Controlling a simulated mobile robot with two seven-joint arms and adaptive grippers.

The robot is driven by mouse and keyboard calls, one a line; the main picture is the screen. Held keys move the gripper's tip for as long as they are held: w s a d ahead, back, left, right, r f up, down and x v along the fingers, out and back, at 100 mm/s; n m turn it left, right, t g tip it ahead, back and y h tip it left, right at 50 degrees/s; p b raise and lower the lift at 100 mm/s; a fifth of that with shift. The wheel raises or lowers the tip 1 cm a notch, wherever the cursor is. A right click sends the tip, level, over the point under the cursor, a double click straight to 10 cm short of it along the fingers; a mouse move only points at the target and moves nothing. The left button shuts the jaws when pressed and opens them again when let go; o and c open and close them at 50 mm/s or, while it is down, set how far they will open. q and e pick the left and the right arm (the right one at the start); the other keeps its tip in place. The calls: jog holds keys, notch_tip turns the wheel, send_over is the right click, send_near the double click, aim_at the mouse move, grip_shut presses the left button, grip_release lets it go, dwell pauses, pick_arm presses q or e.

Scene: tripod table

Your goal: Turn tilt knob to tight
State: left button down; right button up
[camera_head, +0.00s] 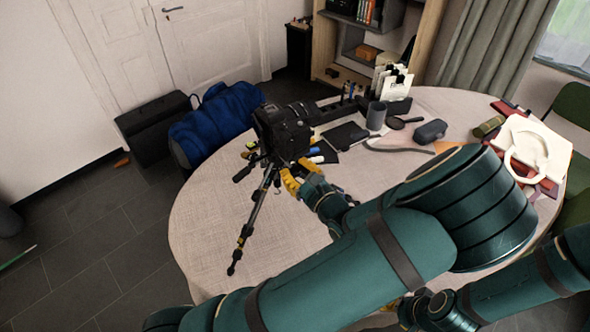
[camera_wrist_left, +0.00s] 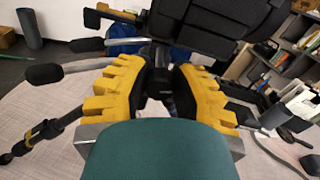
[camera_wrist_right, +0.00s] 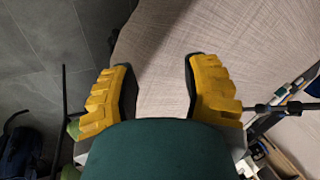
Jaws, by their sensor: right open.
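A black camera (camera_head: 283,128) with a long lens sits on a tripod (camera_head: 252,222) on the round table. The camera's dark body also fills the top of the left wrist view (camera_wrist_left: 215,25). Black handles (camera_wrist_left: 45,73) stick out to the left below it. My left gripper (camera_head: 299,182) is just below the camera at the tripod head. Its yellow fingers (camera_wrist_left: 162,80) stand apart on either side of a dark tripod part; I cannot tell whether they press on it. No tight marking is readable. My right gripper (camera_wrist_right: 160,75) is open and empty near the table edge.
The round table (camera_head: 215,220) has clear cloth at its front left. A grey mug (camera_head: 376,116), a dark case (camera_head: 430,131) and a white ring-shaped thing (camera_head: 527,150) on books lie further right. A blue bag (camera_head: 215,122) is behind the table.

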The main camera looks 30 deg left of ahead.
pick_arm(q)
jog(key=shift+r+m+p, duration=0.25)
jog(key=shift+m+p, duration=0.95)
jog(key=shift+p, duration=0.95)
jog(key=shift+f+m+p, duration=0.15)
jog(key=shift+m+p, duration=0.4)
jog(key=shift+m, duration=0.05)
jog(key=c, duration=0.7)
grip_release()
jog(key=shift+c, duration=0.2)
jog(key=shift+d+f, duration=0.1)
jog(key=v, duration=1.1)
jog(key=shift+s+d, duration=0.2)
jog(key=shift+d, duration=0.15)
